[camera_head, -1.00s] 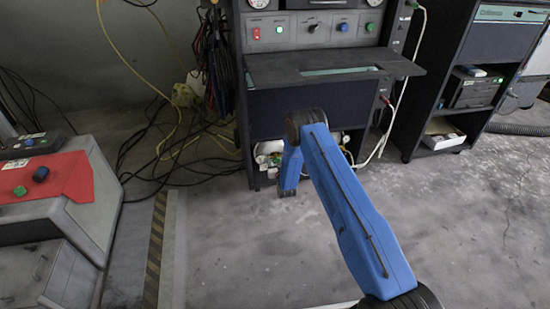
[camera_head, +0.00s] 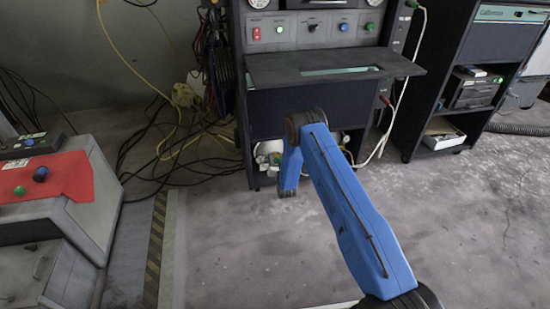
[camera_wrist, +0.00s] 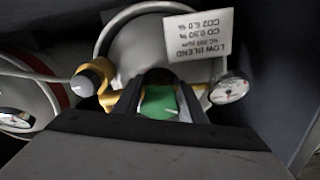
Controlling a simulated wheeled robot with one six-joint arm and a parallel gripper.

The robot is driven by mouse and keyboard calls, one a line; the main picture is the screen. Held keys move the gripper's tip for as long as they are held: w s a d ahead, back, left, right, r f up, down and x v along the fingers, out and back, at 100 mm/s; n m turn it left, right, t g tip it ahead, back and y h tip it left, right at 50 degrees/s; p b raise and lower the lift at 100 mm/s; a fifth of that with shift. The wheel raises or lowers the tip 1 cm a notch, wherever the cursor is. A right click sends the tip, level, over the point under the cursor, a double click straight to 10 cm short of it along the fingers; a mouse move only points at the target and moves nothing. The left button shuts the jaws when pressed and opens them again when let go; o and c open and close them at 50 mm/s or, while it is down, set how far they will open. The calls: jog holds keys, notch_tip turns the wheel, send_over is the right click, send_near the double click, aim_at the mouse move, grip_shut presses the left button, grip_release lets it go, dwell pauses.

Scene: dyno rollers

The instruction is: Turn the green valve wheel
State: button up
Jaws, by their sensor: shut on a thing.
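The green valve wheel (camera_wrist: 158,102) shows in the wrist view, between the fingers of my gripper (camera_wrist: 160,92). My gripper is shut on it, and the fingers hide its sides. The wheel sits in front of a grey gas cylinder (camera_wrist: 150,45) with brass fittings. In the head view my blue arm reaches down to the bottom of the dark cabinet (camera_head: 300,105). There the arm hides my gripper and the wheel.
A white label (camera_wrist: 198,45) hangs behind the wheel. A round gauge (camera_wrist: 229,90) is to its right. Cabinet walls are close on the right.

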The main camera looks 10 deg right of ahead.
jog(key=m, duration=1.2)
dwell(0.6)
jog(key=o, duration=1)
jog(key=shift+s+r, duration=0.1)
jog(key=shift+s, duration=0.05)
jog(key=s, duration=0.5)
jog(key=s+d, duration=0.1)
jog(key=s, duration=1.1)
jog(key=shift+s+d, duration=0.1)
jog(key=shift+d, duration=0.3)
